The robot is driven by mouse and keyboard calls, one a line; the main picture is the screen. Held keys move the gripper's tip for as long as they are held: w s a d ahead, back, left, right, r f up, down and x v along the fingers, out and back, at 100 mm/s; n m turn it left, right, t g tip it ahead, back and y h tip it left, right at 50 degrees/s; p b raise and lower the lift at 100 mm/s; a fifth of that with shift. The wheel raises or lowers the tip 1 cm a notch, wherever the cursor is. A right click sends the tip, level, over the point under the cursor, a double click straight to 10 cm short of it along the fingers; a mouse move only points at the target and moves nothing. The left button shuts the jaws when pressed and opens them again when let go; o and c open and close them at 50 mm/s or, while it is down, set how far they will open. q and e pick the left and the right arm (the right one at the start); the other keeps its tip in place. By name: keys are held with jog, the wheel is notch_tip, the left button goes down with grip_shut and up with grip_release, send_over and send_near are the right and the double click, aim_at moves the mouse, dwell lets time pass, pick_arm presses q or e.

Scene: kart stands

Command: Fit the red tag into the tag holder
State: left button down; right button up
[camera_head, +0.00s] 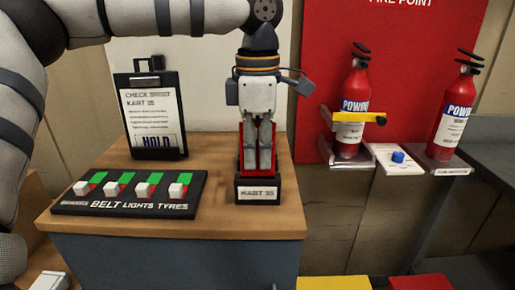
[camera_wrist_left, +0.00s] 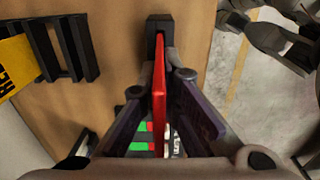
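The red tag (camera_wrist_left: 160,80) stands upright between the fingers of my left gripper (camera_head: 258,172). In the left wrist view, both fingers close in on its sides. In the head view, the front finger covers the middle of the tag, with red showing on both sides. The tag holder (camera_head: 258,191) is a black block labelled KART 35 at the table's front right. The tag is upright over the holder, its lower end at the holder's top. I cannot tell how deep it sits. My right gripper is not in the head view.
A switch panel (camera_head: 130,205) lies left of the holder, and a clipboard stand (camera_head: 151,118) is behind it. The wooden table (camera_head: 215,215) ends just right of the holder. Two fire extinguishers (camera_head: 352,118) are on the right. Dark links of mine (camera_wrist_left: 275,35) show at the wrist view's upper right.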

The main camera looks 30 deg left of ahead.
pick_arm(q)
jog(key=shift+f, duration=1.2)
jog(key=c, duration=1.7)
grip_release()
jog(key=shift+f, duration=0.1)
notch_tip(320, 180, up, 12)
jog(key=shift+r, duration=0.1)
